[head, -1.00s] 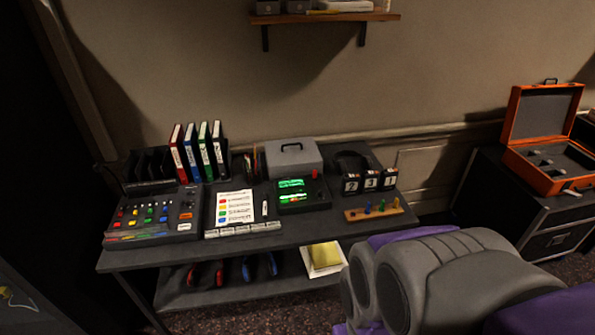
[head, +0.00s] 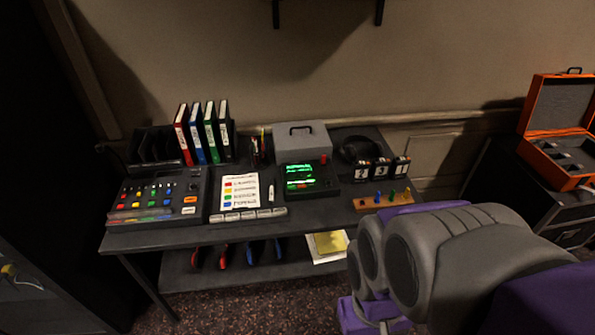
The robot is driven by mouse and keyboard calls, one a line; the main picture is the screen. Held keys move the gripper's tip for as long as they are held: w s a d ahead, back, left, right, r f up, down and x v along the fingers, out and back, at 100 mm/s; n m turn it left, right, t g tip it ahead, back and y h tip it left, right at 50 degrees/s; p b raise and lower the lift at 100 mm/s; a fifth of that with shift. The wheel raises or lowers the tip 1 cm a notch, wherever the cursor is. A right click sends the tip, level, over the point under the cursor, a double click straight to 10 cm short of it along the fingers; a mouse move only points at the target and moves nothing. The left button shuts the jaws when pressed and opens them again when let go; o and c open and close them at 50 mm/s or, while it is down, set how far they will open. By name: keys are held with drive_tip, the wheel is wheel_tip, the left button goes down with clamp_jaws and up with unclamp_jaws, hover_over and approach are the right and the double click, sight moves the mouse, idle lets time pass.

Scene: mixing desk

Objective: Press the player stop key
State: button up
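A dark device with a lit green screen (head: 299,177) stands on the desk, right of the middle. It has a small red knob or key (head: 323,159) at its upper right. A mixing console (head: 157,199) with several coloured buttons and two larger keys, one orange and one white, is at the desk's left. I cannot tell which device is the player, and no stop key label is readable. My grey and purple arm fills the lower right. My gripper is not in view, and nothing of mine touches the desk devices.
The desk also holds a card with coloured marks (head: 240,190), upright binders (head: 204,135), a grey box (head: 301,139), headphones (head: 354,149), flip number blocks (head: 381,169) and a wooden peg board (head: 391,204). An open orange case (head: 559,125) is at the right. Carpet floor (head: 255,305) is clear in front.

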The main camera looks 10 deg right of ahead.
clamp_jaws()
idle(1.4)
